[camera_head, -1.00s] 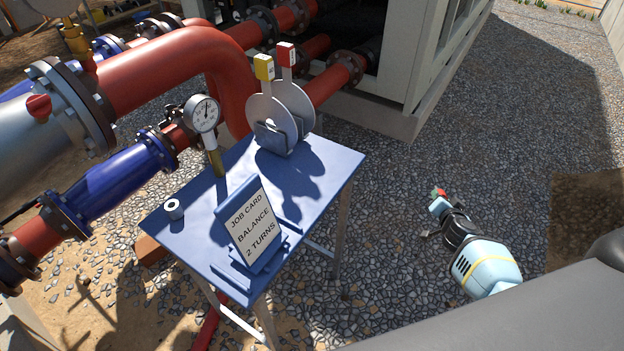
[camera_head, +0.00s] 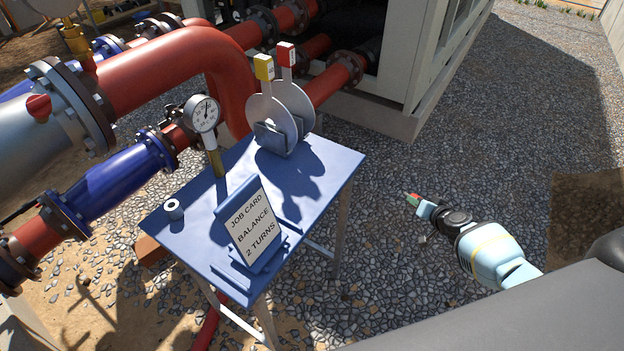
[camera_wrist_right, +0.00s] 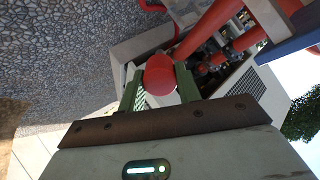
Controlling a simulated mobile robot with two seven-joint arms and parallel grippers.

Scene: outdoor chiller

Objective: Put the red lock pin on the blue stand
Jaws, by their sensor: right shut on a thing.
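My right gripper (camera_head: 415,199) is at the right in the head view, above the gravel and apart from the blue stand. It is shut on the red lock pin, whose round red head (camera_wrist_right: 160,75) shows between the green fingers (camera_wrist_right: 132,90) in the right wrist view. In the head view only a small bit of red shows at the fingertips. The blue stand (camera_head: 322,185), a blue-topped table on grey legs, is in the middle, left of the gripper. My left gripper is not in view.
On the stand are a job card (camera_head: 254,230) in a blue holder, a white ring (camera_head: 173,209), a gauge (camera_head: 203,114) and two grey discs (camera_head: 267,115) with yellow and red tags in a rack. Red and blue pipes run behind. Bare blue top shows along the right side.

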